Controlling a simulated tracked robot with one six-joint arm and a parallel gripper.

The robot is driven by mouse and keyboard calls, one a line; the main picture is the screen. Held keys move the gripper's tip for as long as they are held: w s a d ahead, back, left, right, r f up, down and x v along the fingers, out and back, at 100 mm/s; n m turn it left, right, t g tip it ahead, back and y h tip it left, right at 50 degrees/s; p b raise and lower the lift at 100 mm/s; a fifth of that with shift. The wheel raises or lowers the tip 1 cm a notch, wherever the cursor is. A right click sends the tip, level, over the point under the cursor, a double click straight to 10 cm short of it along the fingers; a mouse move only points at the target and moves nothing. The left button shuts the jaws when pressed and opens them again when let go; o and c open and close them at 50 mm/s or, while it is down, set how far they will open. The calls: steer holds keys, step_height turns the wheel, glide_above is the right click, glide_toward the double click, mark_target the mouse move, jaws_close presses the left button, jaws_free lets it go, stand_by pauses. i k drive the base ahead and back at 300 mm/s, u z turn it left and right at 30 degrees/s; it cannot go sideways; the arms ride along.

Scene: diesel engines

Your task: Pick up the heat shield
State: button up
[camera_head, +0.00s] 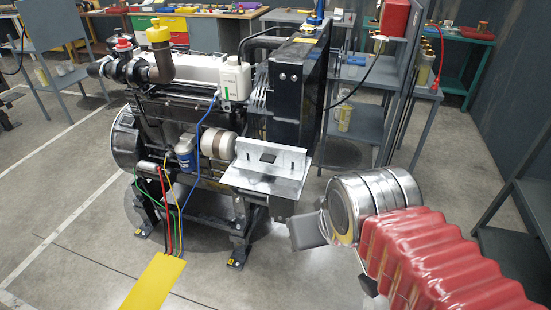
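A silver folded sheet-metal piece with a small dark rectangle on it, which looks like the heat shield (262,178), sits at the front right of the engine (190,110), below the black radiator. My arm with red bellows and a silver wrist reaches in from the lower right. My gripper (308,229) shows only as a grey part at the wrist's left, below and to the right of the shield. It appears apart from the shield. Its fingertips are mostly hidden by the wrist, so its opening cannot be told.
The black radiator (297,95) stands behind the shield. A yellow panel (155,283) with coloured cables lies in front of the engine. A grey shelf rack (360,135) with a red box (395,17) stands behind my wrist. Open floor lies in front of the engine.

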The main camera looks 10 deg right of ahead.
mark_target(284, 161)
steer(key=u, duration=0.05)
steer(key=i, duration=1)
steer(key=z, duration=0.05)
steer(key=k, duration=0.5)
steer(key=u, duration=2.4)
